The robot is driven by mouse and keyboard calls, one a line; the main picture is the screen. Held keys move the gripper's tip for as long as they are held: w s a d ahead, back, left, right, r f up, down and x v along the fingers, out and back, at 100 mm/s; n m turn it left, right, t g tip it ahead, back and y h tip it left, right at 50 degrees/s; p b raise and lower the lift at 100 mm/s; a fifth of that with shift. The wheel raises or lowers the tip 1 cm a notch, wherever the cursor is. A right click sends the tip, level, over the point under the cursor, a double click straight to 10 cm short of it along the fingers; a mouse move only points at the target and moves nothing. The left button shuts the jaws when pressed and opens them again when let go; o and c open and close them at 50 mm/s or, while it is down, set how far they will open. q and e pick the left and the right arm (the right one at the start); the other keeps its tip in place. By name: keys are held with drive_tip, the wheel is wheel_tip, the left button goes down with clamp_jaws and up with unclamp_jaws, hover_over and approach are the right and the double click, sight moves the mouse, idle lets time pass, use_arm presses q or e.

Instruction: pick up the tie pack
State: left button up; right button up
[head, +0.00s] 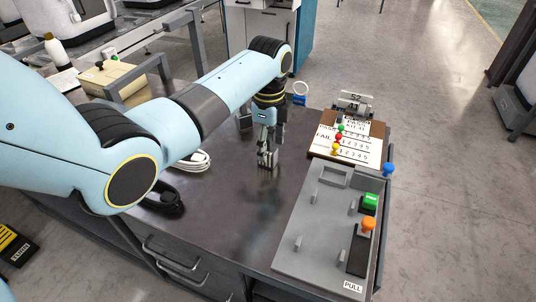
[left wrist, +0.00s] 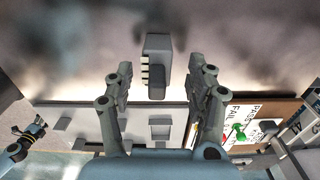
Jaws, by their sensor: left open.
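My left gripper (head: 267,160) points down over the dark tabletop, left of the grey fixture board. Its two fingers stand apart in the left wrist view (left wrist: 160,85), and it is open. A small grey block (left wrist: 157,58) with a row of light teeth along one side shows between and beyond the fingertips, apart from both. It may be the tie pack; I cannot be sure. In the head view the fingers mostly hide that spot. A dark jointed part, perhaps my right gripper (left wrist: 22,142), shows at the lower left of the wrist view; its jaws are unclear.
A white cable coil (head: 192,163) lies left of the gripper. The front tabletop (head: 225,222) is clear.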

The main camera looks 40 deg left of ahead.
use_arm(q)
wheel_tip(320, 180, down, 3)
drive_tip(key=shift+s+a+f, duration=0.1)
drive_tip(key=shift+s, duration=0.05)
drive_tip(key=shift+f+b, duration=0.25)
drive_tip(key=shift+b, duration=0.05)
drive_tip(key=shift+c, duration=1.2)
drive_tip(key=c, duration=0.9)
clamp_jaws()
use_arm(e)
drive_tip(key=shift+w+d+f, duration=0.1)
drive_tip(key=shift+w+f, duration=0.2)
drive_tip(key=shift+w, duration=0.05)
